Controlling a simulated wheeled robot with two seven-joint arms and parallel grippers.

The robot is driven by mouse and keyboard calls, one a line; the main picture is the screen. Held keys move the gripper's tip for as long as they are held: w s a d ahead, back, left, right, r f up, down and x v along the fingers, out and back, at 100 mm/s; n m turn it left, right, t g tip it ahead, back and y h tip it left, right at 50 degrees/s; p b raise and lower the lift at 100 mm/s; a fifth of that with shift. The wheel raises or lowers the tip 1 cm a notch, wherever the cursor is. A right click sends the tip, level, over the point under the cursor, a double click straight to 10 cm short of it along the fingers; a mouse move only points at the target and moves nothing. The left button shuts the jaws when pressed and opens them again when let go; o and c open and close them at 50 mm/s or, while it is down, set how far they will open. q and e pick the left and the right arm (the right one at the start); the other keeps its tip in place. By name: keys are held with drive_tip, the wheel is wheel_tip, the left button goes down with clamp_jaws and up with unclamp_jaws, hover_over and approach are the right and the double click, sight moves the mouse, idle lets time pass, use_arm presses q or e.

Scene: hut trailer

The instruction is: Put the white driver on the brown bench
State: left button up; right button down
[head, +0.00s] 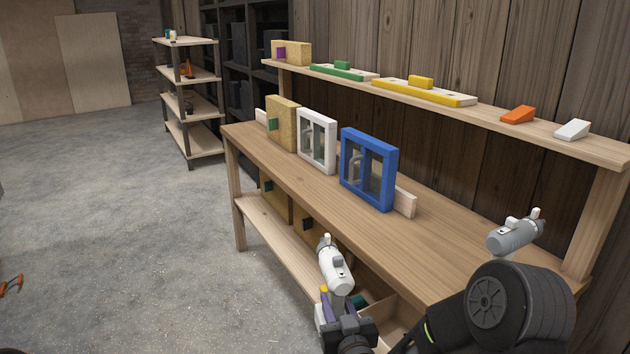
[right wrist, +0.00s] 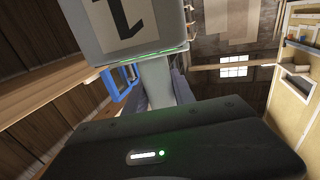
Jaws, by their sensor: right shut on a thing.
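The white driver (head: 335,267) is in my right gripper (head: 340,303), its nose pointing away toward the back of the picture. My right gripper is shut on its handle, and the driver appears in front of the bench's near edge. In the right wrist view its pale handle (right wrist: 156,80) is between the fingers and its labelled base (right wrist: 125,22) fills the top. The brown bench (head: 330,205) runs along the wall. Its height relative to the driver is hard to tell. My left gripper is not in view.
A grey driver (head: 513,236) is at the bench's right end, partly behind my arm. A blue window frame (head: 369,168), white window frame (head: 316,140) and tan block (head: 284,123) stand along the back. The bench top's front and middle are clear. A raised shelf (head: 550,131) holds several small pieces.

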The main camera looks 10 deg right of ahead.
drive_tip(key=d+r+m+g+h+b, duration=0.1)
drive_tip(key=d+r+h, duration=0.3)
drive_tip(key=r, duration=0.4)
drive_tip(key=s+d+r+m+g+h, duration=0.1)
drive_tip(key=d+r+m+h, duration=0.3)
drive_tip(key=r, duration=0.5)
drive_tip(key=shift+s+d+r+b, duration=0.2)
drive_tip(key=shift+s+d+b, duration=0.15)
drive_tip(key=shift+d, duration=0.55)
drive_tip(key=w+d+f+p, duration=0.1)
drive_tip(key=w+d, duration=0.1)
drive_tip(key=d, duration=0.7)
drive_tip(key=w+d+f+p, duration=0.1)
drive_tip(key=w+d+f, duration=0.1)
drive_tip(key=d, duration=0.7)
drive_tip(key=shift+w+d+p, duration=0.2)
drive_tip(key=shift+w+p, duration=0.2)
drive_tip(key=shift+w, duration=0.45)
